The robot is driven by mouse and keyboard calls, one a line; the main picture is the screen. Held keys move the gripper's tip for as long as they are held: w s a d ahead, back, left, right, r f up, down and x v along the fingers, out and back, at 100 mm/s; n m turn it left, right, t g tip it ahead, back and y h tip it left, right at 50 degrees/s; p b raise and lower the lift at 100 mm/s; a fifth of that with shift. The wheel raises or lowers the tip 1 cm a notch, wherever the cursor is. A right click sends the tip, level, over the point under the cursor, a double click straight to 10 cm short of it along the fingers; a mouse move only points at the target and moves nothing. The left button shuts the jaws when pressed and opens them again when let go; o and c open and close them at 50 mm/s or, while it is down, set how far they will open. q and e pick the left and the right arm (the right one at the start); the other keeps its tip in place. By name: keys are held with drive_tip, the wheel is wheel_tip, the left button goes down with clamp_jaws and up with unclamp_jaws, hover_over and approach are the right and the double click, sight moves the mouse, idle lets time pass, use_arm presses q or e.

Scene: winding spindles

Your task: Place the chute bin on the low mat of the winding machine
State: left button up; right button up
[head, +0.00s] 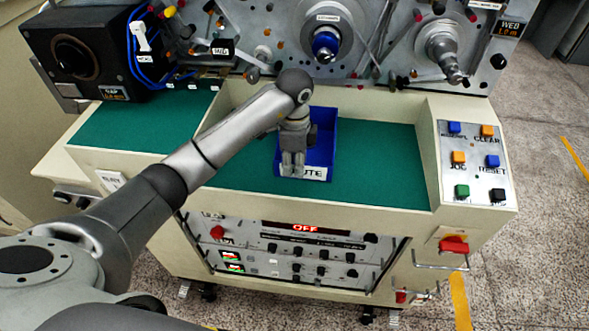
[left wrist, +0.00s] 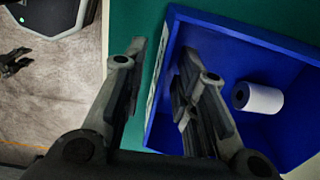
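The chute bin (head: 324,148) is a blue open box with a white label on its front wall. It appears to rest on the green low mat (head: 382,160), in the recess of the winding machine. My left gripper (head: 292,168) points down at the bin's front wall. In the left wrist view, my left gripper (left wrist: 160,70) has its fingers apart, one outside the blue bin (left wrist: 235,40) and one inside. The near wall lies between them. A white roll (left wrist: 262,99) lies in the bin. A dark finger-like shape at the upper left edge may be my right gripper.
A cream divider separates another green mat (head: 150,125) on the left. A button panel (head: 473,162) stands right of the recess. Spindles (head: 326,45) project from the metal face behind. Bare low mat lies to the right of the bin.

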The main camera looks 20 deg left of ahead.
use_arm(q)
wheel_tip(320, 180, up, 10)
drive_tip(key=shift+f, duration=0.2)
drive_tip(key=shift+s, duration=0.1)
idle(0.3)
